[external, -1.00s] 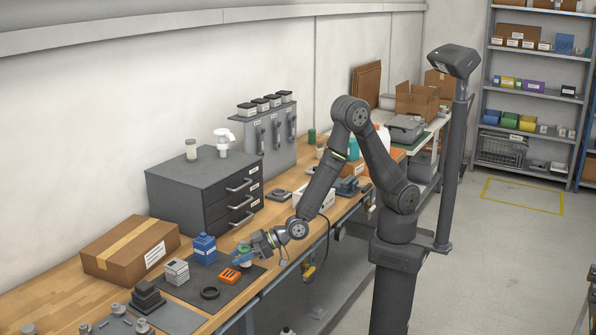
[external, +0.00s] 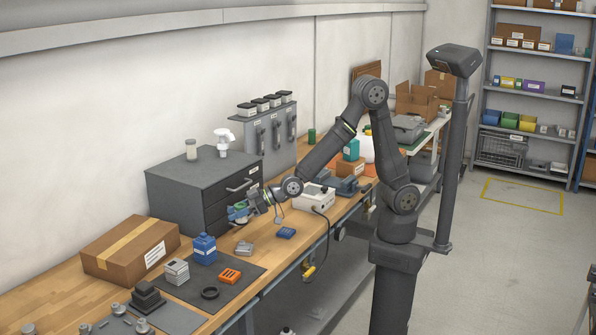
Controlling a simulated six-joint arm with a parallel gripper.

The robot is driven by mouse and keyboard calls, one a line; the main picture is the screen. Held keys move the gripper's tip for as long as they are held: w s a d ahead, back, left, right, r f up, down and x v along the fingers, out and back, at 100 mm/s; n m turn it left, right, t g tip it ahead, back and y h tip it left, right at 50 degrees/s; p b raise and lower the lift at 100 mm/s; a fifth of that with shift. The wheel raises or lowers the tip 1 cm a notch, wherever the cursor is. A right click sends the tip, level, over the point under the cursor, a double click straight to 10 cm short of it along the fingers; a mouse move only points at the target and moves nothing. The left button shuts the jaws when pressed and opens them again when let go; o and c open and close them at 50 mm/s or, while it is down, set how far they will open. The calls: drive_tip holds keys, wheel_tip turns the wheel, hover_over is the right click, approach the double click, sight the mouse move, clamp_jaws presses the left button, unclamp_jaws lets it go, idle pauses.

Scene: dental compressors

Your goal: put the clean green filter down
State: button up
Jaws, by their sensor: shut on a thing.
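My gripper (external: 240,212) is shut on a small green filter (external: 237,205). Its blue fingertips partly cover the filter. It holds the filter in front of the dark drawer cabinet (external: 188,198), near its lower drawers. I cannot tell whether the filter touches the bench or the cabinet, or whether it is clean.
The wooden bench (external: 78,292) carries a dark mat (external: 222,291) with an orange block (external: 230,276) and a black ring (external: 210,293). A blue bottle (external: 204,248), a grey part (external: 244,247) and a blue part (external: 286,232) stand nearby. A cardboard box (external: 125,250) is at left.

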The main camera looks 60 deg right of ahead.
drive_tip(key=w+a+r+m+t+h, duration=0.2)
drive_tip(key=w+a+r+m+h, duration=0.15)
drive_tip(key=a, duration=0.45)
drive_tip(key=w+a+r+m+t+h, duration=0.1)
drive_tip(key=w+a+r+m+h, duration=0.1)
drive_tip(key=w+a, duration=0.35)
drive_tip(key=s+a+f+m+h, duration=0.1)
drive_tip(key=s+a+f, duration=0.3)
drive_tip(key=a, duration=0.2)
drive_tip(key=s+a+f+m+h, duration=0.1)
drive_tip(key=s+a+f, duration=0.3)
drive_tip(key=a+f, duration=0.1)
drive_tip(key=s+a+f+m+h, duration=0.1)
drive_tip(key=s+a+f, duration=0.3)
drive_tip(key=a, duration=0.3)
drive_tip(key=shift+s+a+f+t+h, duration=0.15)
drive_tip(key=shift+s+f+t+h, duration=0.15)
drive_tip(key=shift+t+h, duration=0.1)
drive_tip(key=shift+s+a+f, duration=0.3)
drive_tip(key=shift+a+f, duration=0.1)
drive_tip(key=shift+f, duration=1.85)
